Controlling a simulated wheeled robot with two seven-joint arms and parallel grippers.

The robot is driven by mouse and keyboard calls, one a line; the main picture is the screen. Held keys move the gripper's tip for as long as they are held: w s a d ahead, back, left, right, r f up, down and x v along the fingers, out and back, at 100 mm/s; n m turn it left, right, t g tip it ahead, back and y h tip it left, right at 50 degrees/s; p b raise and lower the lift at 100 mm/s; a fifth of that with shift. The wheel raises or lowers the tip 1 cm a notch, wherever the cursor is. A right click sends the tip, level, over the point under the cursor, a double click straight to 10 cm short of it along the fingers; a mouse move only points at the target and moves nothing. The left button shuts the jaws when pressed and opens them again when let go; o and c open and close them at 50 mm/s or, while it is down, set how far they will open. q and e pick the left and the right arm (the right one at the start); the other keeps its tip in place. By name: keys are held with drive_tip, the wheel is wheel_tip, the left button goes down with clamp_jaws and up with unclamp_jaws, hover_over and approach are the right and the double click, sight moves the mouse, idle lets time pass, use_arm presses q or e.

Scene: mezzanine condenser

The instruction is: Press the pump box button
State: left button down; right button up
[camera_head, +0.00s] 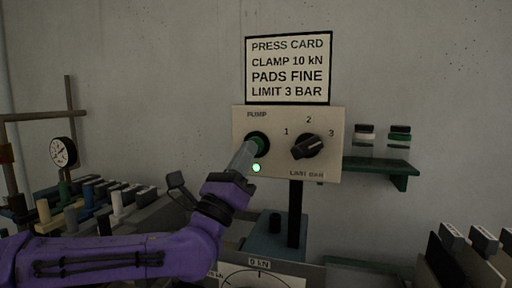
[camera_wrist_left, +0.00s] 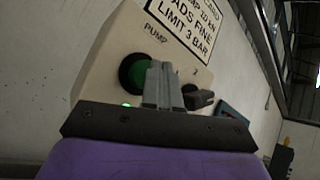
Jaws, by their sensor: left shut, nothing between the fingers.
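The cream pump box (camera_head: 318,128) stands on a dark post, with a green button (camera_head: 264,147) in a black ring under the word PUMP. A lit green lamp (camera_head: 256,168) sits just below the button. My left gripper (camera_head: 247,152) is shut and empty, its fingertips at the button and covering part of it. In the left wrist view the shut fingers (camera_wrist_left: 163,80) overlap the right side of the green button (camera_wrist_left: 136,72). I cannot tell whether they touch it or whether it is pushed in. My right gripper is out of view.
A black dial (camera_head: 308,147) marked 1, 2, 3 is right of the button. A press card (camera_head: 289,68) hangs above. A green shelf (camera_head: 385,167) with small jars is at right. A gauge (camera_head: 62,151) and several handled tools stand at left; a 0 kN dial (camera_head: 258,277) is below.

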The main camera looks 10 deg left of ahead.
use_arm(q)
drive_tip(key=shift+w+r, duration=0.1)
drive_tip(key=shift+w, duration=0.45)
idle(0.8)
drive_tip(key=shift+s, duration=0.15)
drive_tip(key=shift+s+b, duration=0.5)
drive_tip(key=shift+s, duration=0.4)
drive_tip(key=shift+s, duration=0.1)
drive_tip(key=s+b, duration=0.1)
drive_tip(key=s, duration=0.4)
drive_tip(key=shift+s+a+b, duration=0.15)
drive_tip(key=shift+s+b, duration=0.2)
drive_tip(key=shift+s, duration=0.05)
